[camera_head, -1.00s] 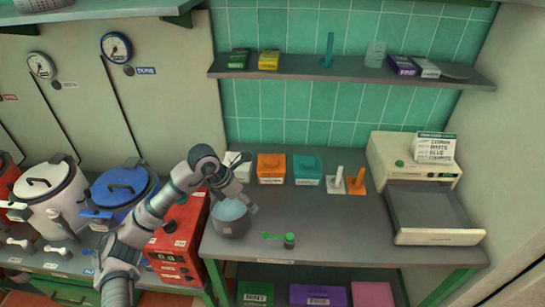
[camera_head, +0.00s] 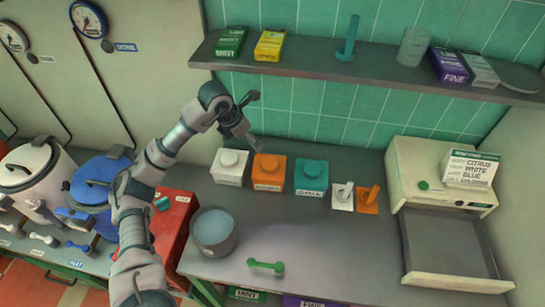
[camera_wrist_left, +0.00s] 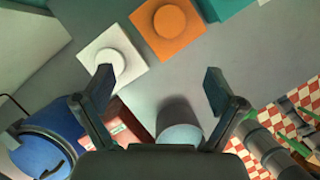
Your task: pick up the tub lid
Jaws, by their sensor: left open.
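Three square tubs with round-knobbed lids stand in a row at the back of the counter: a white tub (camera_head: 231,168), an orange tub (camera_head: 268,172) and a teal tub (camera_head: 311,177). My left gripper (camera_head: 252,119) is open and empty, raised above and behind the white tub in the head view. In the left wrist view, the open jaws (camera_wrist_left: 158,82) show the white tub's lid (camera_wrist_left: 106,58) beside the left fingertip, and the orange tub's lid (camera_wrist_left: 170,22) beyond the fingertips. No contact is clear. My right gripper is not in view.
A grey pot (camera_head: 214,240) with pale blue contents stands at the counter's left edge. A green double-ended tool (camera_head: 265,266) lies in front. White and orange stands (camera_head: 343,196) and a beige machine (camera_head: 425,175) are to the right. A shelf (camera_head: 375,75) runs above the tubs.

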